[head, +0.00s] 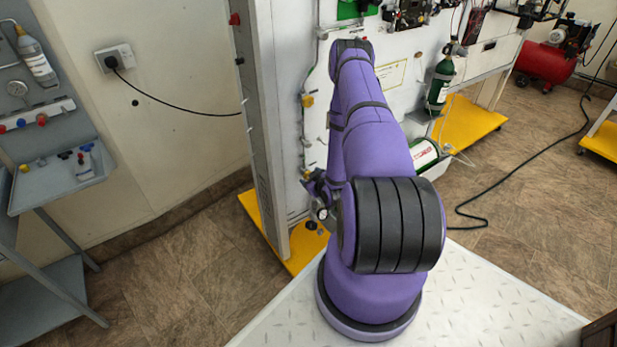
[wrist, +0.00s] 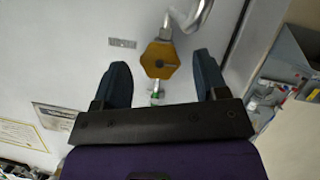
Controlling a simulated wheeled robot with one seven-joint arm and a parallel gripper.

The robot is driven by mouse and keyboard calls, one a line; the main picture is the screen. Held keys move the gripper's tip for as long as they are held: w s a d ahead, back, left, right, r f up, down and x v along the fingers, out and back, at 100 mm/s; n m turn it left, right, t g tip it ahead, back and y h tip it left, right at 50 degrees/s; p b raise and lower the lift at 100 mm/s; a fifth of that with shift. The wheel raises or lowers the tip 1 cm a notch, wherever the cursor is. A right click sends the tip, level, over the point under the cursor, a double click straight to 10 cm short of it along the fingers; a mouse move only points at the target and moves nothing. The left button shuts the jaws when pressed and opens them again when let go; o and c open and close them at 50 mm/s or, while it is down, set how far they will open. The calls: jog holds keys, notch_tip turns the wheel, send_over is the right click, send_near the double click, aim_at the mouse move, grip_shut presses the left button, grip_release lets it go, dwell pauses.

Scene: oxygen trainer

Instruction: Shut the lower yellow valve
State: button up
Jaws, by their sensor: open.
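In the head view the lower yellow valve (head: 306,174) sits on the left edge of the white panel, with an upper yellow valve (head: 308,101) above it on the same pipe line. My gripper (head: 318,196) is close to the lower one, partly hidden by my arm. In the wrist view a yellow hexagonal valve knob (wrist: 160,59), apparently the lower one, lies ahead between the lines of the two fingertips. My gripper (wrist: 163,80) is open, with clear gaps on both sides of the knob. No finger visibly touches it.
A bent metal pipe (wrist: 190,15) meets the knob's fitting in the wrist view. A grey upright post (head: 262,130) stands left of the panel. A green cylinder (head: 440,80) hangs on the panel's right. A grey trolley (head: 60,195) stands far left, with open floor between.

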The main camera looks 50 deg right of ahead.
jog(key=shift+x, duration=1.3)
jog(key=shift+c, duration=0.5)
jog(key=c, duration=0.8)
jog(key=shift+c, duration=0.2)
jog(key=shift+s+m, duration=0.1)
jog(key=shift+m, duration=0.2)
jog(key=shift+m+y, duration=0.6)
jog(key=shift+m+t+y, duration=0.3)
jog(key=shift+m+y, duration=0.5)
jog(key=shift+m, duration=0.3)
